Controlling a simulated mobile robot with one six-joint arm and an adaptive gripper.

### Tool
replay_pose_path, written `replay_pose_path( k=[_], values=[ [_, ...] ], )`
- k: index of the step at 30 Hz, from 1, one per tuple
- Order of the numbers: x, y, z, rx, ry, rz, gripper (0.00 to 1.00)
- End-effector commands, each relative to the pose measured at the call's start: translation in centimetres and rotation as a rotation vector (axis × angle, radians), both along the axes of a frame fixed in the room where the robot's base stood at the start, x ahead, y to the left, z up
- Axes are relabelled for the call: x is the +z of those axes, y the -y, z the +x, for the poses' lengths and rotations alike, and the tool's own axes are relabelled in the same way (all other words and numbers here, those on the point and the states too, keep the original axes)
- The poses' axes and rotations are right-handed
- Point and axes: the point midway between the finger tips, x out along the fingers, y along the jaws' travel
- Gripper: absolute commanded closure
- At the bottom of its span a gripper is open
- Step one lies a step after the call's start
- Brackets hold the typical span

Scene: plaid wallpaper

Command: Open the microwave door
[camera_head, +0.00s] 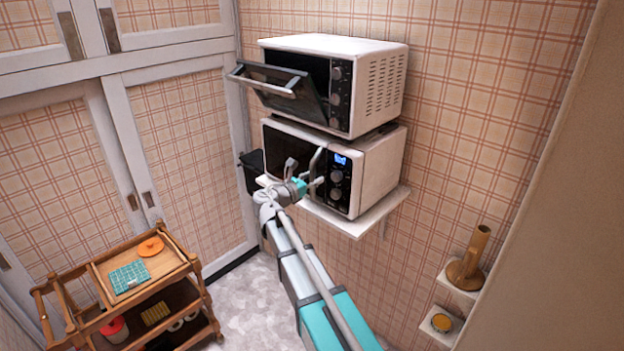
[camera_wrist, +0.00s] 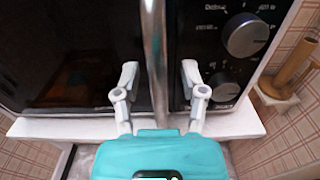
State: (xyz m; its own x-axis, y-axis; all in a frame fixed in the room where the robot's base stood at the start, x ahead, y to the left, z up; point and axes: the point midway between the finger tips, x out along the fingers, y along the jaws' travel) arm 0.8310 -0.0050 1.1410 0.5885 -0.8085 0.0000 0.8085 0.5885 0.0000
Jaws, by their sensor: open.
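The microwave (camera_head: 372,172) is the lower of two stacked white appliances, with a lit blue display and knobs on its right. Its dark door (camera_head: 284,143) looks shut. The upright metal door handle (camera_head: 316,158) is also in the wrist view (camera_wrist: 155,45). My gripper (camera_head: 304,174) is in front of the door at the handle. In the wrist view my gripper (camera_wrist: 159,80) is open, with one finger on each side of the handle and gaps to both. The door glass (camera_wrist: 75,60) and knobs (camera_wrist: 245,36) show behind the fingers.
A white oven (camera_head: 384,88) sits on top, its door (camera_head: 280,92) folded down above my gripper. A white wall shelf (camera_head: 350,223) bears the microwave. A wooden cart (camera_head: 90,275) stands at left. Small shelves at right hold a brown holder (camera_head: 470,258). Floor between is clear.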

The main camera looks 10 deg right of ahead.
Motion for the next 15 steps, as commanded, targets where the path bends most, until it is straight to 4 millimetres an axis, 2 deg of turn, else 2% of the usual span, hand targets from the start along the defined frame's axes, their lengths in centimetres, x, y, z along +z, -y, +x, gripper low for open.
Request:
replay_pose_path(
  k=[4,12,15],
  values=[
    [0.0,-0.03,-0.01,0.0,0.0,0.0,0.48],
    [0.0,-0.05,-0.03,0.0,0.0,0.0,0.98],
    [0.0,-0.04,-0.04,0.0,0.0,0.0,1.0]
  ],
)
